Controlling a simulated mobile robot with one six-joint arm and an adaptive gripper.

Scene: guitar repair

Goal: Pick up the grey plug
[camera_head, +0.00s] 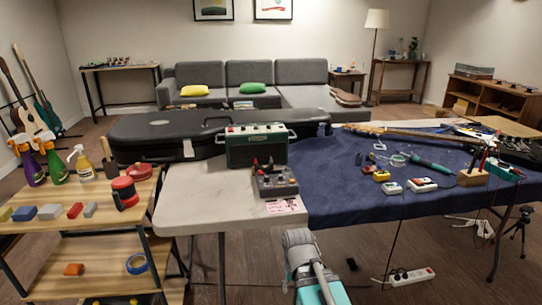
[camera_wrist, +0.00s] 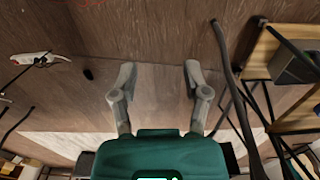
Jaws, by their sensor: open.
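A small dark object (camera_head: 351,264) lies on the wood floor in front of the tables, to the right of my arm. It may be the grey plug, but it looks nearly black and too small to be sure. The wrist view also shows it as a dark spot (camera_wrist: 88,74), left of my gripper. My gripper (camera_wrist: 158,73) is open and empty, its two fingers spread above bare floor. It does not touch the dark object.
A white power strip (camera_head: 411,277) with cords lies on the floor to the right. A blue-covered table (camera_head: 340,200) and a pale table (camera_head: 190,212) stand beyond my arm. A wooden shelf cart (camera_head: 75,262) stands at left. Floor around the dark object is clear.

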